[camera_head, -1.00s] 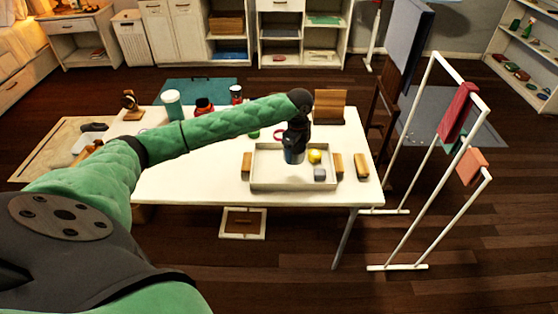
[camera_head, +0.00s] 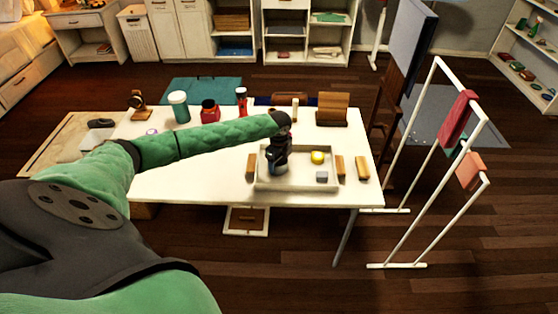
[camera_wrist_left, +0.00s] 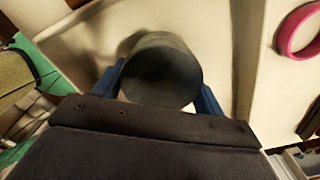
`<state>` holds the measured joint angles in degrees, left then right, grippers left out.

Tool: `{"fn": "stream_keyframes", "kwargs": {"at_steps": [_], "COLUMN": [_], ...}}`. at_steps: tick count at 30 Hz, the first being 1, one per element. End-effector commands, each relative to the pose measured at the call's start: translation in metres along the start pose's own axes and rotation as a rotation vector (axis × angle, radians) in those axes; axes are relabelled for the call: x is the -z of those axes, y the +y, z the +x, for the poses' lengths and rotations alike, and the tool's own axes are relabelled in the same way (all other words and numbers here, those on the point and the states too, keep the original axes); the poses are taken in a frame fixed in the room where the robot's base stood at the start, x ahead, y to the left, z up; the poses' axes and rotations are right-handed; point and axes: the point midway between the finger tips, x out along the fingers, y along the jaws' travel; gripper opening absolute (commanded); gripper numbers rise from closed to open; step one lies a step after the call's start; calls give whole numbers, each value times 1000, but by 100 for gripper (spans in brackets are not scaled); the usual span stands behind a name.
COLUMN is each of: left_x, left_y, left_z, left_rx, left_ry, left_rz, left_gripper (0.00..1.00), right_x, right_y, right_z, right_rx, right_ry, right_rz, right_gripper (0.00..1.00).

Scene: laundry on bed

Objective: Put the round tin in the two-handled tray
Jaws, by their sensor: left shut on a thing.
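The round tin (camera_wrist_left: 160,75) shows in the left wrist view as a dark grey cylinder seen end-on, between my blue fingers. My left gripper (camera_head: 275,168) is shut on it in the head view, low over the left part of the two-handled tray (camera_head: 300,187). There the gripper mostly hides the tin. I cannot tell if the tin touches the tray floor. The tray is pale and shallow, with wooden handles at its left (camera_head: 251,167) and right (camera_head: 340,166) ends. My right gripper is not in view.
A yellow ball (camera_head: 317,157) and a grey cube (camera_head: 322,177) sit in the tray's right part. A wooden block (camera_head: 362,167) lies right of it. A pink ring (camera_wrist_left: 298,28) lies outside the tray wall. A red jar (camera_head: 210,111) stands behind my arm.

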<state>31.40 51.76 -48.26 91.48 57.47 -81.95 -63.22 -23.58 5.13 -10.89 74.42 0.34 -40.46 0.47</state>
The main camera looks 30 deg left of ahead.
Motion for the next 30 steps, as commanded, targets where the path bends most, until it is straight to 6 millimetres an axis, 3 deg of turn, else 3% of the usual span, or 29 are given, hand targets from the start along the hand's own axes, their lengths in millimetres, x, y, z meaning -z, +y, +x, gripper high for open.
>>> {"fn": "stream_keyframes", "kwargs": {"at_steps": [13, 14, 16, 30], "left_x": [0, 0, 0, -1], "left_y": [0, 0, 0, 0], "left_z": [6, 5, 5, -4], "left_rx": [-1, 0, 0, 1], "left_ry": [0, 0, 0, -1], "left_rz": [-1, -1, -1, -1], "left_gripper": [48, 77, 91, 93], "right_x": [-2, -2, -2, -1], "right_y": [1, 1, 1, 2], "right_z": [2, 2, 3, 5], "right_rx": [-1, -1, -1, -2], "right_ry": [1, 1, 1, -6], "right_rz": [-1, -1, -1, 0], "right_gripper": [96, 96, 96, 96]}}
